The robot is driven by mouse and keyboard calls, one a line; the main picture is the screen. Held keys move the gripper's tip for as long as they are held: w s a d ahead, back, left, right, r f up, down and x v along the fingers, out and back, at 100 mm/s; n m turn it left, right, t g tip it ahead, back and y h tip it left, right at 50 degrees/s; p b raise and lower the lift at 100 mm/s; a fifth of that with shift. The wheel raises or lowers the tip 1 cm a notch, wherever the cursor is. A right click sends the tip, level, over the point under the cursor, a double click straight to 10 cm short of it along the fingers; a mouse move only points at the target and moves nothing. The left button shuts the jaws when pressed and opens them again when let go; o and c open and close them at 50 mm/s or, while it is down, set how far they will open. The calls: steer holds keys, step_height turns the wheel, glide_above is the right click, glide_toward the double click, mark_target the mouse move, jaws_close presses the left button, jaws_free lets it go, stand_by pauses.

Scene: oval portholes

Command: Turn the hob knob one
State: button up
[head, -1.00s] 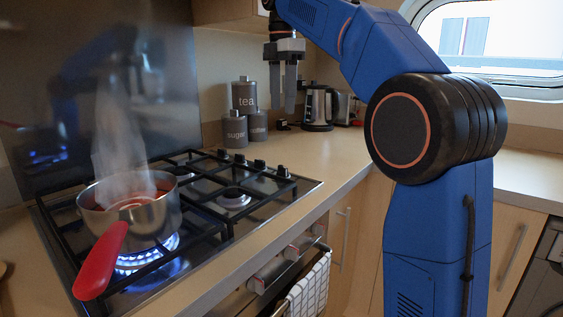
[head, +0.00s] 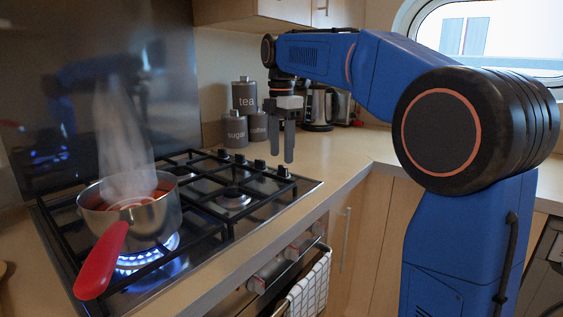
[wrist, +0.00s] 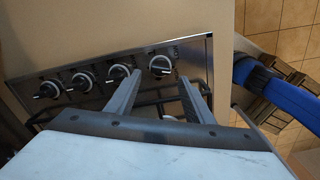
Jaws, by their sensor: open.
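Several black hob knobs stand in a row on the right end of the steel hob (head: 315,183); no numbers show on them. In the wrist view the end knob (wrist: 160,65) appears just beyond and between my fingertips. The others, such as this neighbouring knob (wrist: 118,73), run off to the left. In the head view my gripper (head: 282,158) points down, open and empty, over the knob nearest the counter edge (head: 283,171). The gap between fingertips and knob is small, and I cannot tell if they touch. The fingers also show in the wrist view (wrist: 159,80).
A steaming pan (head: 150,215) with a red handle (head: 102,262) sits over a lit blue flame at the front left. Black grates cover the hob. Canisters (head: 236,130) and a kettle (head: 318,108) stand behind. The counter (head: 340,165) right of the hob is clear.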

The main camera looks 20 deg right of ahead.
mark_target(282, 166)
steer(key=shift+f, duration=1.95)
steer(key=c, duration=1.1)
steer(key=shift+o, duration=0.2)
